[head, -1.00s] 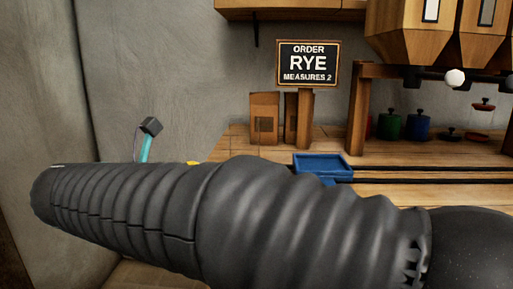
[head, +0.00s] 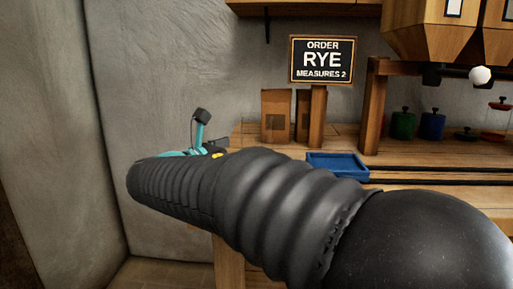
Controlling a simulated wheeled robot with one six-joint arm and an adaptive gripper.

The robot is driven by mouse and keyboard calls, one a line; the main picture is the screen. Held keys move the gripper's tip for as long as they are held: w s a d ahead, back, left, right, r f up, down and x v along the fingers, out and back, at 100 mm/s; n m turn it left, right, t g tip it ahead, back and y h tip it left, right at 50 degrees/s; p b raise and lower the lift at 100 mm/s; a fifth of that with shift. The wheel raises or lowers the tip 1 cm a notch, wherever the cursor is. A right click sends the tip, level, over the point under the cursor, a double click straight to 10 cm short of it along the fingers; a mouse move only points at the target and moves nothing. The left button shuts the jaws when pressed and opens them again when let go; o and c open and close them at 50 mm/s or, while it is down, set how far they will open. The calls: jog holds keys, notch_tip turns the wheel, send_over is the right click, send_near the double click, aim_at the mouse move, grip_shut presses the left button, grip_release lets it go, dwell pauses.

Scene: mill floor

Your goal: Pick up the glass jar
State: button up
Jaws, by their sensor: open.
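A clear glass jar (head: 499,120) with a red knobbed lid stands on the wooden bench at the far right of the head view, close to the picture edge. My gripper (head: 216,147) shows only as a small dark part beyond my arm at the left, near the bench's left end. It is open and far to the left of the jar. My arm hides most of it, and its fingertips are not clear.
A blue tray (head: 338,166) sits mid-bench by dark rails. Brown paper bags (head: 277,116) stand behind it, beside the order sign (head: 321,60). Green (head: 403,124) and blue (head: 432,124) canisters stand right, below wooden hoppers (head: 430,35). A wall bounds the left.

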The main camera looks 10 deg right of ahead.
jog(key=x, duration=0.5)
jog(key=shift+w+d, duration=0.2)
jog(key=shift+d, duration=0.05)
jog(key=shift+c, duration=0.3)
jog(key=c, duration=1.2)
jog(key=shift+c, duration=0.2)
jog(key=shift+r, duration=0.15)
